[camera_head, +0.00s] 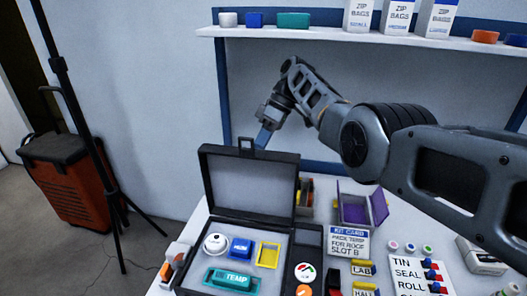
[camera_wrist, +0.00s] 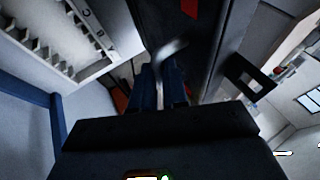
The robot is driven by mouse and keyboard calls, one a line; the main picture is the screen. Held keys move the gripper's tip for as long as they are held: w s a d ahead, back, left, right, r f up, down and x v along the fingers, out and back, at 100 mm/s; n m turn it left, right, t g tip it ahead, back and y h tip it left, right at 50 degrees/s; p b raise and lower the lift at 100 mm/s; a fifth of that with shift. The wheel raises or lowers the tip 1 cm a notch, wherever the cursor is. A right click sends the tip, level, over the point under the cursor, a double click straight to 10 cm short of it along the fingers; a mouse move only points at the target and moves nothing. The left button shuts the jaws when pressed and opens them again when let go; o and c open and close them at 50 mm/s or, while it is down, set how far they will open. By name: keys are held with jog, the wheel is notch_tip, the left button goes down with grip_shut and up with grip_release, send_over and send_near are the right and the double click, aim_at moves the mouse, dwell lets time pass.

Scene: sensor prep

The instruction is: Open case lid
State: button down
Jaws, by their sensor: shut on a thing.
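The black case (camera_head: 213,222) stands open on the table, with its lid (camera_head: 250,180) raised about upright and its grey inner face showing. A handle loop (camera_head: 246,146) stands on the lid's top edge; it also shows in the wrist view (camera_wrist: 262,80). My gripper (camera_head: 262,140) is at that top edge, just right of the handle, and its blue fingers (camera_wrist: 162,88) are shut on the lid. The exact contact is partly hidden. In the case lie a white round dial (camera_head: 215,243), a blue block (camera_head: 240,247), a yellow frame (camera_head: 268,254) and a teal TEMP piece (camera_head: 232,280).
A shelf (camera_head: 330,35) with ZIP BAGS boxes (camera_head: 397,16) is above and behind. Right of the case are a purple-lined box (camera_head: 362,207), a kit card (camera_head: 348,241) and small labelled parts. A tripod (camera_head: 88,130) and red case (camera_head: 72,185) stand left.

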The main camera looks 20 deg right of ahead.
jog(key=shift+s+f, duration=0.25)
jog(key=shift+f, duration=0.3)
jog(key=c, duration=1.5)
grip_release()
jog(key=o, duration=0.4)
jog(key=shift+w+r, duration=0.15)
jog(key=shift+r, duration=0.05)
jog(key=shift+c, duration=0.2)
jog(key=shift+r, duration=0.15)
jog(key=b+v, duration=0.1)
jog(key=v, duration=0.6)
jog(key=shift+b, duration=0.35)
jog(key=shift+w+d+r, duration=0.1)
jog(key=shift+d, duration=0.05)
jog(key=shift+c, duration=0.4)
